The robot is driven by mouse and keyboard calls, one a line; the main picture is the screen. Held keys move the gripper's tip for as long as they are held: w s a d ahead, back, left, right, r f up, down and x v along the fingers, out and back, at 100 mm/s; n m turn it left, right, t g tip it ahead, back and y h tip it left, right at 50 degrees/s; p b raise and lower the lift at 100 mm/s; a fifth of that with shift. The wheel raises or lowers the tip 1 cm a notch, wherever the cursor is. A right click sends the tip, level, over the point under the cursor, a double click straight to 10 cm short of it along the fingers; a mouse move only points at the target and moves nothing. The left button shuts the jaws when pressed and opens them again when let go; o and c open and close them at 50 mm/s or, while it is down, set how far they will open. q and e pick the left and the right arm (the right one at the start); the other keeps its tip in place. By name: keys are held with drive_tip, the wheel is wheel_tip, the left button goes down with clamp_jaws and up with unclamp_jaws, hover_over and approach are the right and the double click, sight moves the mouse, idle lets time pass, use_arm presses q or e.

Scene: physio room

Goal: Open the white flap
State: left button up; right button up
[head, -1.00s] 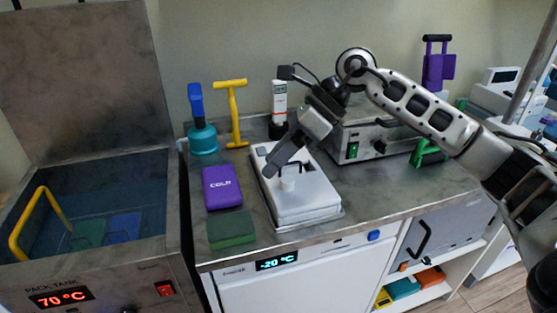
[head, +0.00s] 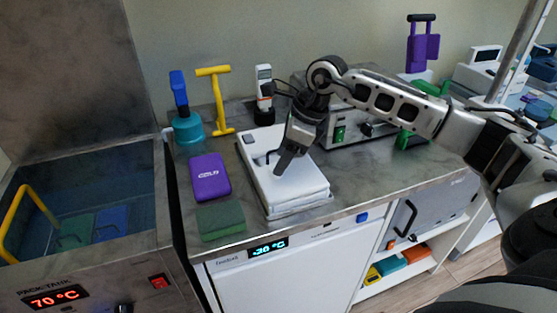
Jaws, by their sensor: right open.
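The white flap (head: 300,197) lies flat and shut in the counter top, above the freezer front with the -20 °C display (head: 268,247). A small dark handle (head: 265,158) stands up from its left side. My right gripper (head: 283,166) reaches in from the right and points down over the flap, just right of the handle. It is open and holds nothing. Its fingers overlap in this view, and I cannot tell whether they touch the flap. My left gripper is not in view.
A purple COLD pack (head: 209,178) and a green block (head: 221,220) lie left of the flap. A teal bottle (head: 188,128), a yellow T-handled tool (head: 220,100) and a grey device (head: 350,125) stand behind. The open pack tank (head: 85,290), reading 70 °C, is at left.

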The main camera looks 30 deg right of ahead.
drive_tip(key=shift+x, duration=1.4)
drive_tip(key=shift+w, duration=0.1)
clamp_jaws()
